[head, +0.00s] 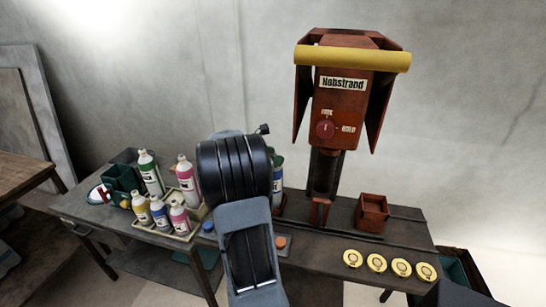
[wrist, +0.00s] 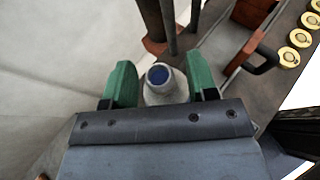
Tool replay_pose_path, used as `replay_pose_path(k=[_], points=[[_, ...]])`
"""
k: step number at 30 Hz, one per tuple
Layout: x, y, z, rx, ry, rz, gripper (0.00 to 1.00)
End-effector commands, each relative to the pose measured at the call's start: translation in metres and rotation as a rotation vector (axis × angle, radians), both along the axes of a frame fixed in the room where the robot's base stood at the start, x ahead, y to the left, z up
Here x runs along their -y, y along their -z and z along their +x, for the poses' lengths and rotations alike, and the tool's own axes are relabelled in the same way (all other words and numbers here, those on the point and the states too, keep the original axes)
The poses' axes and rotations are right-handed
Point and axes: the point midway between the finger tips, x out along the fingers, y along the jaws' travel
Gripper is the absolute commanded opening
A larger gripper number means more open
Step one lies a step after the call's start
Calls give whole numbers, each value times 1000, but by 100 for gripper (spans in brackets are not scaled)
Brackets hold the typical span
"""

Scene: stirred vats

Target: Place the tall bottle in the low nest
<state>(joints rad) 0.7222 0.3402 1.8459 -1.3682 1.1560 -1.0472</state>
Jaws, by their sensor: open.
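A tall bottle with a blue cap (wrist: 158,77) and pale shoulders stands between my gripper's green fingers in the wrist view. In the head view a strip of its blue label (head: 278,187) shows beside my arm, which hides most of it. My gripper (wrist: 161,88) is open, with one finger on each side of the bottle's neck; I cannot tell whether either finger touches it. Other tall bottles, one green (head: 149,172) and one pink (head: 187,178), stand at the left of the bench. I cannot tell which part is the low nest.
A red-brown machine (head: 340,95) with a yellow bar and a dial stands behind the bench (head: 330,240). A small red-brown box (head: 371,212) is to its right. Several gold discs (head: 377,263) line the front right. Shorter bottles (head: 160,215) stand in a tray at left.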

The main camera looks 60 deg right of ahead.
Motion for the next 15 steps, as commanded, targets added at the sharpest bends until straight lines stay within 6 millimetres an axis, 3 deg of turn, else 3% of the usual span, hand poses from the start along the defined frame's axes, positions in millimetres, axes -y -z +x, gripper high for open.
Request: replay_pose_path(k=[5,15], points=[[-3,-6,2,1,-1,-2,53],[-54,-29,29,2,-5,-2,53]])
